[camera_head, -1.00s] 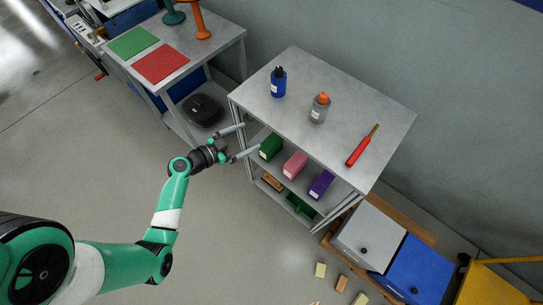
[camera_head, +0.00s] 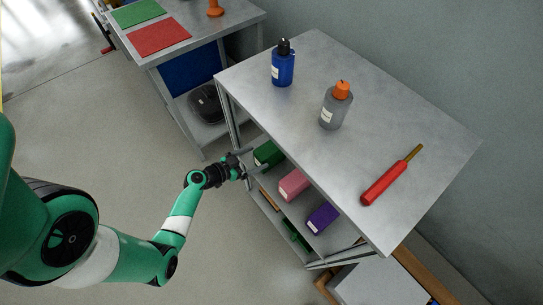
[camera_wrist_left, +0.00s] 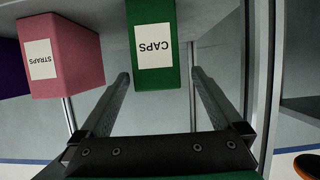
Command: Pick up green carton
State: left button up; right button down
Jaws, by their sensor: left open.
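The green carton (camera_head: 267,154) stands on the middle shelf of the grey shelf unit, at the left end of a row of cartons. In the left wrist view the green carton (camera_wrist_left: 152,45) has a white label reading CAPS, upside down. My left gripper (camera_head: 251,162) is open at the shelf's front, close to the green carton. In the left wrist view its fingers (camera_wrist_left: 160,82) point at the carton, one on each side of its width, with the carton's near face around the fingertips. I cannot tell whether they touch it. My right gripper does not show.
A pink carton (camera_head: 292,184) labelled STRAPS stands next to the green one, then a purple carton (camera_head: 322,217). A shelf upright (camera_wrist_left: 257,70) is close to my gripper. The unit's top (camera_head: 300,60) holds a blue bottle (camera_head: 283,65), a grey bottle (camera_head: 335,108) and a red tool (camera_head: 385,187).

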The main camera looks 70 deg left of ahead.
aim_at(270, 154)
pick_arm(q)
jog(key=x, duration=0.3)
jog(key=b+x, duration=0.1)
jog(key=x, duration=0.1)
jog(key=b+x, duration=0.1)
jog(key=x, duration=0.2)
jog(key=shift+d+f+b, duration=0.25)
jog(key=shift+b, duration=0.05)
jog(key=shift+w, duration=0.1)
jog(key=shift+c, duration=0.2)
jog(key=shift+c, duration=1.2)
jog(key=shift+r, duration=0.1)
grip_shut()
